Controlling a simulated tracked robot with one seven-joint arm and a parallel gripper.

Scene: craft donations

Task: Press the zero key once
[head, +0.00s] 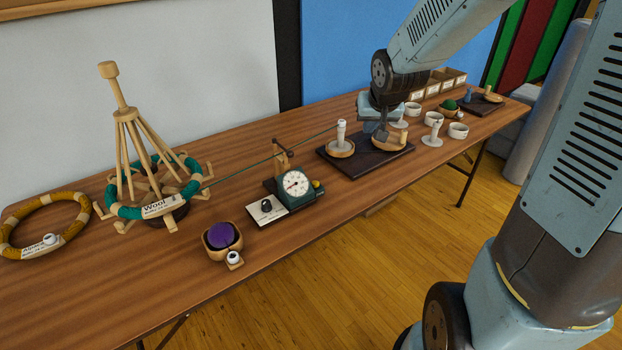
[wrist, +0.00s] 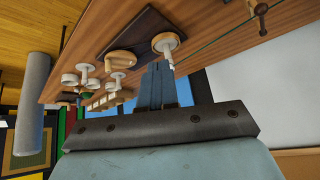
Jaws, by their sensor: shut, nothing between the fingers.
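A teal dial meter (head: 295,187) with a round white face and a red needle stands at the table's middle front. A small yellow knob (head: 317,185) sits at its right side; I cannot read any mark that names it the zero key. My gripper (head: 376,130) is to the right of the meter, low over a dark board (head: 350,165) and partly hidden by my own wrist. Its fingers (wrist: 158,72) are together and empty in the wrist view, close to a white post on a round wooden base (wrist: 166,42). The meter's dial is not in the wrist view.
A green strand (head: 255,160) runs from the wool winder (head: 157,206) past the meter to the white post (head: 341,135). A card (head: 267,209) with a black knob-like item and a purple ball (head: 221,235) lie left of the meter. White cups (head: 458,130) stand at right.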

